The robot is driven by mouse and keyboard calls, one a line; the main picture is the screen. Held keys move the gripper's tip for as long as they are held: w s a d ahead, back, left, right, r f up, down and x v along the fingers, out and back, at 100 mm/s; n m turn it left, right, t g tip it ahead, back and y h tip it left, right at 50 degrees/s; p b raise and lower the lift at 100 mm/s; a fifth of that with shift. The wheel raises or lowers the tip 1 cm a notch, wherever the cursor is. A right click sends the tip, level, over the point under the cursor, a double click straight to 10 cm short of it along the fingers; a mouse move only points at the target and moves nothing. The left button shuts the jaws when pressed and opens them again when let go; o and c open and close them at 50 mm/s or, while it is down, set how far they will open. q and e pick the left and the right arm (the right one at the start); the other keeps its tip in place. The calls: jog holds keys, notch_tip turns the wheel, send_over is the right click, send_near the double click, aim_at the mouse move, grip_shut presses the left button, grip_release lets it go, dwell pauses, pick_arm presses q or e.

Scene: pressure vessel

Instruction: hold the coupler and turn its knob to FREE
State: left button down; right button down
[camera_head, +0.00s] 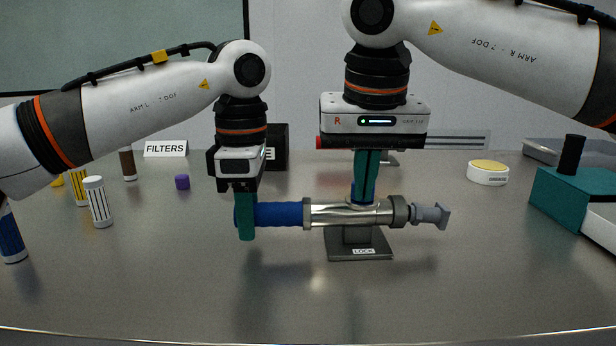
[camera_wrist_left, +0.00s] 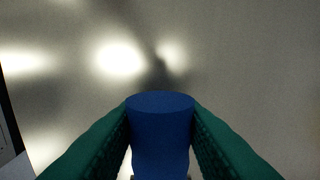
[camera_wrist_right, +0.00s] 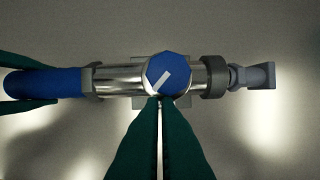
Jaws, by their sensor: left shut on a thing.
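The coupler (camera_head: 335,212) lies level across a dark stand, with a shiny metal body, a blue grip at its left end and a grey fitting at its right. My left gripper (camera_head: 245,225) is shut on the blue grip (camera_wrist_left: 160,140), one finger on each side. The blue eight-sided knob (camera_wrist_right: 167,74) sits on top of the metal body. Its white pointer line runs diagonally, from lower left to upper right in the right wrist view. My right gripper (camera_wrist_right: 160,103) points down at the knob's lower edge, its fingers nearly together with nothing seen between them. Contact is unclear.
The stand's front carries a LOCK label (camera_head: 363,251); no FREE label is readable. Filter cylinders (camera_head: 97,202) stand at the left by a FILTERS sign (camera_head: 165,148). A yellow-topped round tin (camera_head: 488,173) and a teal box (camera_head: 575,200) are at the right. The table front is clear.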

jog(key=shift+w+a, duration=0.15)
jog(key=shift+a, duration=0.05)
dwell(0.4)
jog(key=w+v, duration=0.1)
jog(key=v, duration=0.5)
jog(key=shift+s+a, duration=0.15)
jog(key=shift+s, duration=0.05)
dwell(0.3)
jog(key=shift+r, duration=0.1)
jog(key=shift+w+d+f+n+t+y, duration=0.15)
jog(key=shift+d+f+n+t+y, duration=0.25)
jog(key=shift+d+f+n, duration=0.55)
jog(key=shift+w+d+f+n+t+y, duration=0.15)
jog(key=shift+d+f+n+t+y, duration=0.35)
jog(key=shift+f+n, duration=0.6)
jog(key=shift+w+d+f+n+t+y, duration=0.2)
jog(key=shift+d+f+n+y, duration=0.3)
jog(key=shift+d+f+n, duration=0.5)
jog(key=shift+a, duration=0.1)
